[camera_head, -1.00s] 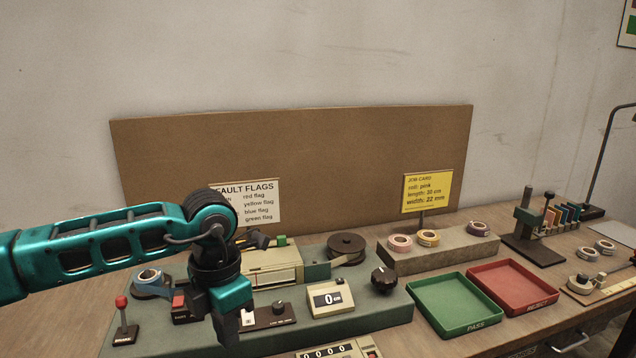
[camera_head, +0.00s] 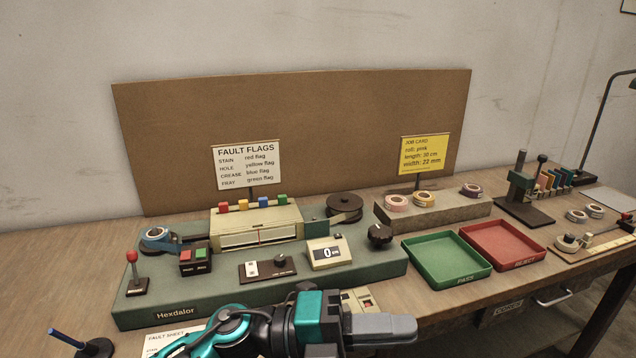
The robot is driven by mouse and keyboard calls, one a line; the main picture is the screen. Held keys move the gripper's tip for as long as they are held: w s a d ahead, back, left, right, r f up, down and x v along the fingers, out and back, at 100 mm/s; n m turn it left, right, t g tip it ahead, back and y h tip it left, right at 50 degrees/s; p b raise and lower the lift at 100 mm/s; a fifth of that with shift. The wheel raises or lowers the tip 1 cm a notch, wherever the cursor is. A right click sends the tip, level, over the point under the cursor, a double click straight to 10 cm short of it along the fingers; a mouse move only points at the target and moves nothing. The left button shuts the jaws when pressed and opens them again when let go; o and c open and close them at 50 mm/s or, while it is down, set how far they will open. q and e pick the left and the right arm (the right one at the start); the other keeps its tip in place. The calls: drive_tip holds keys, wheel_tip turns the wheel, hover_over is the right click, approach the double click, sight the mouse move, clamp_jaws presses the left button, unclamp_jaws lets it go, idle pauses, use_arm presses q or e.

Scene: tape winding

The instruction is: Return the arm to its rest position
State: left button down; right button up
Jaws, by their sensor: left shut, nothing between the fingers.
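My left arm comes in at the bottom of the head view, bent low in front of the winding machine. Its left gripper (camera_head: 385,329) points to the right near the table's front edge, its fingers together with nothing seen between them. The green-grey winding machine (camera_head: 215,302) stands behind it, with a length counter reading 0 cm (camera_head: 328,252). The arm hides part of a small device (camera_head: 358,299) at the front and part of a fault sheet (camera_head: 165,341). My right gripper is not in view.
A green pass tray (camera_head: 447,258) and red reject tray (camera_head: 503,245) lie to the right. Tape rolls (camera_head: 424,199) sit on a grey block behind them. A red-knobbed lever (camera_head: 132,272) and a pen stand (camera_head: 95,347) are at left. A brown board (camera_head: 330,110) stands behind.

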use_arm(q)
drive_tip(key=w+a+f+n+t+y, duration=0.35)
drive_tip(key=a+f+n+t, duration=0.2)
drive_tip(key=n+t, duration=0.5)
drive_tip(key=w+a+f+n+t+y, duration=0.4)
drive_tip(key=a+n+t, duration=0.35)
drive_tip(key=n, duration=0.65)
drive_tip(key=s+a+f+n+g+y, duration=0.2)
drive_tip(key=s+a+f+n+y, duration=0.3)
drive_tip(key=f, duration=0.4)
drive_tip(key=s+a+f+n+g+y, duration=0.3)
drive_tip(key=s+a+f+n+y, duration=0.2)
drive_tip(key=s+a+f, duration=0.3)
wheel_tip(320, 180, down, 2)
drive_tip(key=shift+s+a+f, duration=0.15)
drive_tip(key=shift+f, duration=0.1)
